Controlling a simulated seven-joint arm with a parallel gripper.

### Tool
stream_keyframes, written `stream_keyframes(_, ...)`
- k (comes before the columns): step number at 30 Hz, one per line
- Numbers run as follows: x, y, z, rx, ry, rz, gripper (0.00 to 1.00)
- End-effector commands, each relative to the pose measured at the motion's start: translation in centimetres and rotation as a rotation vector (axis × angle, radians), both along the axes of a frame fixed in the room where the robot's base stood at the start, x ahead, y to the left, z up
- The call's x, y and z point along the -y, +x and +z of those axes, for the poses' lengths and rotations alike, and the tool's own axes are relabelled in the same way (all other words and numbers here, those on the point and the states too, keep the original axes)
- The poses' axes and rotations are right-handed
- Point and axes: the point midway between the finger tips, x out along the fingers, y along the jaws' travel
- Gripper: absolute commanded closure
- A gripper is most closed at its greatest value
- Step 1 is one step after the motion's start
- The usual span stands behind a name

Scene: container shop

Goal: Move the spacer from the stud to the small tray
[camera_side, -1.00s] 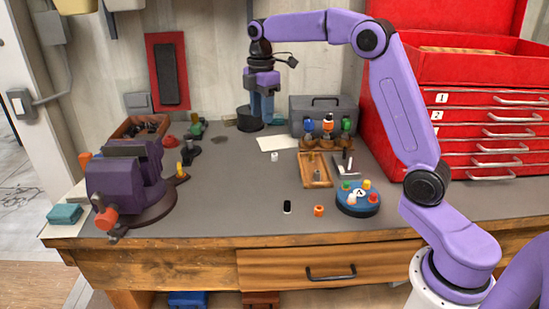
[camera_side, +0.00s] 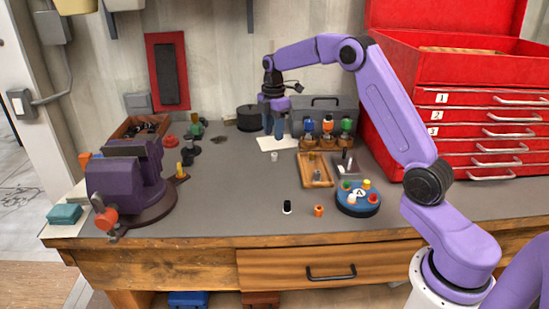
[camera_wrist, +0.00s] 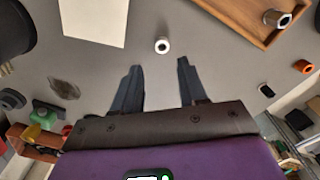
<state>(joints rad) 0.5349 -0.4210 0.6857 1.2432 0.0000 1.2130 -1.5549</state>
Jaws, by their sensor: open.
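A small white ring-shaped piece (camera_side: 274,157), which looks like the spacer, stands on the grey bench top. In the wrist view the white ring (camera_wrist: 162,46) has a dark centre; I cannot tell whether a stud is inside it. My gripper (camera_side: 280,140) is open and empty above the bench, behind the ring in the side view. In the wrist view my gripper (camera_wrist: 159,63) has its fingers apart, with the ring just beyond and between the tips. A wooden tray (camera_side: 318,186), likely the small tray, lies to the right; its edge also shows in the wrist view (camera_wrist: 240,31), with a metal piece inside.
A black-and-white piece (camera_side: 287,207) and an orange ring (camera_side: 318,211) stand near the front. A blue round holder (camera_side: 357,205) with coloured pegs is right of them. A grey toolbox (camera_side: 340,104) stands behind. A purple vise (camera_side: 125,190) is left.

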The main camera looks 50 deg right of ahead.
Motion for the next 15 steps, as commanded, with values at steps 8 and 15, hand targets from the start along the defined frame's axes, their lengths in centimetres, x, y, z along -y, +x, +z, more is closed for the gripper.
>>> stream_keyframes(8, 0.0, 0.0, -2.4, -0.001, 0.000, 0.000, 0.58)
stream_keyframes(15, 0.1, 0.0, -5.2, -0.003, 0.000, -0.001, 0.58)
